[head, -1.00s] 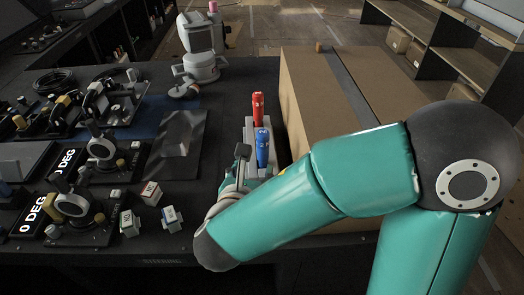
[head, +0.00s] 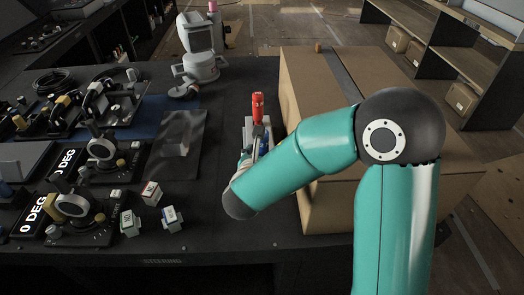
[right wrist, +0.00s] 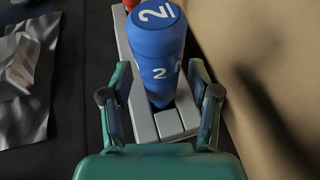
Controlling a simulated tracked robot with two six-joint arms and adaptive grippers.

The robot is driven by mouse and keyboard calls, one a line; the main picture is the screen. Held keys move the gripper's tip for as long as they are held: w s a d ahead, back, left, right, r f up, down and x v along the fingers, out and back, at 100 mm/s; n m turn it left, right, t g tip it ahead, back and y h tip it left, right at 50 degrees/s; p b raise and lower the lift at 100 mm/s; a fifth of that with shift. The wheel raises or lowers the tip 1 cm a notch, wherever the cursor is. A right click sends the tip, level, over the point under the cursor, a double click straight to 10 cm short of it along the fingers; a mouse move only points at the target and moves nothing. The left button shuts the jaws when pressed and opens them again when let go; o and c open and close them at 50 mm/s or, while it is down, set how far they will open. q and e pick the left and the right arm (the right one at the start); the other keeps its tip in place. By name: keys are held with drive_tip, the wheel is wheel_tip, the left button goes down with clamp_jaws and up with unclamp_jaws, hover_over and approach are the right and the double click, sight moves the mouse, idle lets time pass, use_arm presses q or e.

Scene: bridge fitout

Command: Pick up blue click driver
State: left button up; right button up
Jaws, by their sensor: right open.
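The blue click driver (right wrist: 156,50), marked with a 2, stands in a grey holder (right wrist: 142,128) in the right wrist view. My right gripper (right wrist: 160,92) is open, with one finger on each side of the driver's lower part; I cannot tell whether they touch it. In the head view the blue driver is mostly hidden behind my right gripper (head: 255,143). A red driver (head: 258,108) stands behind it in the holder. My left gripper is not in view.
A large cardboard box (head: 302,135) stands close to the right of the holder. A crumpled grey sheet (head: 182,135) lies to the left. Small labelled blocks (head: 151,193) and dial fixtures (head: 72,206) are further left on the dark table.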

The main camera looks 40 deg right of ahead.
clamp_jaws()
idle(0.3)
drive_tip(key=shift+r, duration=0.1)
wheel_tip(320, 180, up, 20)
drive_tip(key=p, duration=0.3)
idle(0.4)
drive_tip(key=c, duration=0.7)
unclamp_jaws()
clamp_jaws()
